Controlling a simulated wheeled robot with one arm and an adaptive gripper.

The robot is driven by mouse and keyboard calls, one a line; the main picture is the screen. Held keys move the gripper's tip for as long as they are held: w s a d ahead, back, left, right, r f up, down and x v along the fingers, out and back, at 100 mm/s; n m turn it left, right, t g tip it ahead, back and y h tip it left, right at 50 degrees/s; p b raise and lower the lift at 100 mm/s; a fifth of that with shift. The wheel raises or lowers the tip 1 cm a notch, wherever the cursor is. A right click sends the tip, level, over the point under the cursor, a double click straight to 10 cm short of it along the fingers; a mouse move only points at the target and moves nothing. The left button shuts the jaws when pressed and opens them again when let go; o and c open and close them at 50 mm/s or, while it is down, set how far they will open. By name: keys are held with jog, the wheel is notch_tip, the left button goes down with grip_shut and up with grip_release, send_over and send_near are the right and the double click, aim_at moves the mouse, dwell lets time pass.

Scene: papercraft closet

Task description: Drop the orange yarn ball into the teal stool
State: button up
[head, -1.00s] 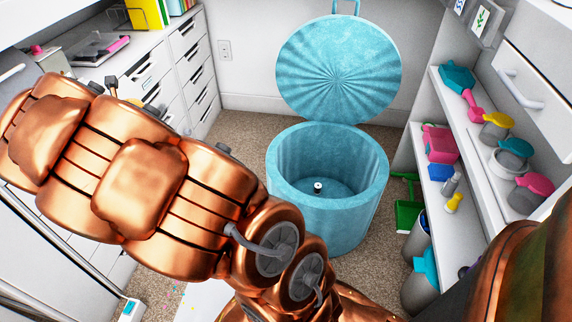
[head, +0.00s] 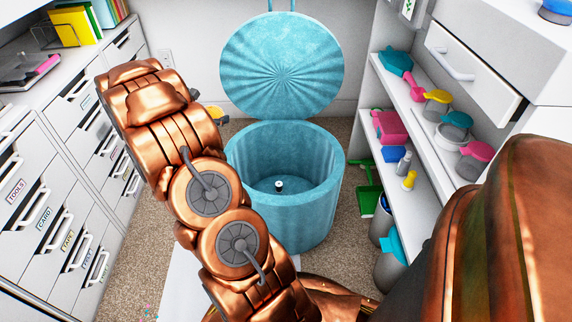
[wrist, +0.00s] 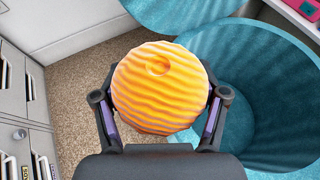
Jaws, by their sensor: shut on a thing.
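The orange yarn ball (wrist: 160,88) is between the two fingers of my gripper (wrist: 160,100) in the wrist view, and the gripper is shut on it. The teal stool (head: 318,200) stands on the carpet in the head view, round and hollow. Its teal lid (head: 281,65) is tipped up behind it, so the top is open. A small dark and white thing (head: 279,185) shows inside on its floor. In the wrist view the stool (wrist: 262,100) lies behind and to the right of the ball.
White drawers with labels (head: 60,200) line the left. An open shelf (head: 410,95) with scoops and small boxes stands on the right. A green dustpan (head: 368,198) and grey canisters (head: 388,268) are on the floor right of the stool.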

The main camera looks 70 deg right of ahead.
jog(key=s+d+f+m+g+y, duration=0.1)
jog(key=s+d+f+m+g, duration=0.15)
jog(key=s, duration=0.55)
jog(key=s+d+f+m+g+y, duration=0.1)
jog(key=s+d+f+m+g, duration=0.2)
jog(key=s, duration=0.5)
jog(key=s+d+f+m+g+y, duration=0.1)
jog(key=s+d+f+m+g, duration=0.2)
jog(key=s, duration=0.5)
notch_tip(320, 180, down, 6)
jog(key=n+b, duration=0.1)
jog(key=b, duration=0.4)
jog(key=shift+f, duration=0.25)
jog(key=shift+w+t, duration=0.1)
jog(key=shift+t, duration=0.15)
jog(key=o, duration=1.2)
jog(key=v, duration=1.2)
jog(key=shift+a, duration=0.1)
